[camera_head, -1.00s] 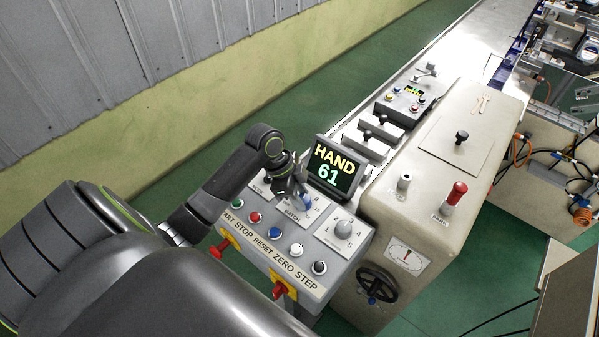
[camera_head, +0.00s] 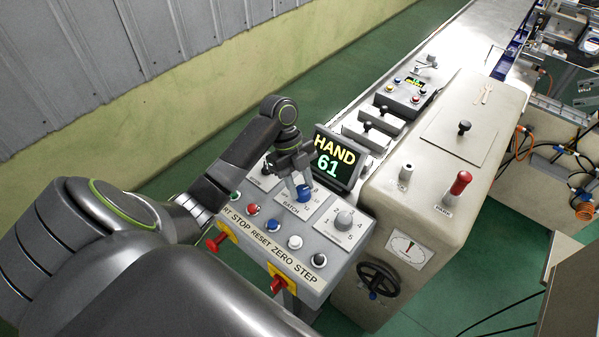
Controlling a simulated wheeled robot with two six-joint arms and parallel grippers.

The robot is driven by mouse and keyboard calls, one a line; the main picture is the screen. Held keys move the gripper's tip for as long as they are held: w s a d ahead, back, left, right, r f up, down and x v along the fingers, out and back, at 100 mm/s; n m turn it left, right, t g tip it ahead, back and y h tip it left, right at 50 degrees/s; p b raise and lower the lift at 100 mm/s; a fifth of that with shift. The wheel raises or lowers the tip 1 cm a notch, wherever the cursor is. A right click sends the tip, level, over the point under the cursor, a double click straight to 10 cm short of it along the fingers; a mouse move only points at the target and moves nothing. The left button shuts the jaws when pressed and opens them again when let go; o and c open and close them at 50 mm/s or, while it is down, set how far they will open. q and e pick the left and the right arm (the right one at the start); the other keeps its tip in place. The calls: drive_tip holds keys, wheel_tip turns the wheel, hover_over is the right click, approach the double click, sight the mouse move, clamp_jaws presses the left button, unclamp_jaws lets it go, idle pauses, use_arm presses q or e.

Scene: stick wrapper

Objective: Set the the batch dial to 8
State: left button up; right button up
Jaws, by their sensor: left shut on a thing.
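The batch dial (camera_head: 304,194) is a blue knob on the sloped grey control panel (camera_head: 270,212), above the word BATCH. My left gripper (camera_head: 301,187) comes down on it from above and is shut on the knob. The gripper hides much of the dial face, and I cannot tell which number the dial points to. A 12 shows beside the knob. The display (camera_head: 336,158) behind the panel reads HAND 61. My right gripper is not in view.
A second, grey dial (camera_head: 344,218) sits right of the batch dial. A row of push buttons (camera_head: 273,226) runs along the front, with red handles (camera_head: 217,243) on yellow plates below. The beige machine housing (camera_head: 440,190) stands to the right.

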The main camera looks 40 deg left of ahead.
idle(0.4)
use_arm(q)
drive_tip(key=o, duration=1)
drive_tip(key=shift+d, duration=0.1)
drive_tip(key=shift+c, duration=0.2)
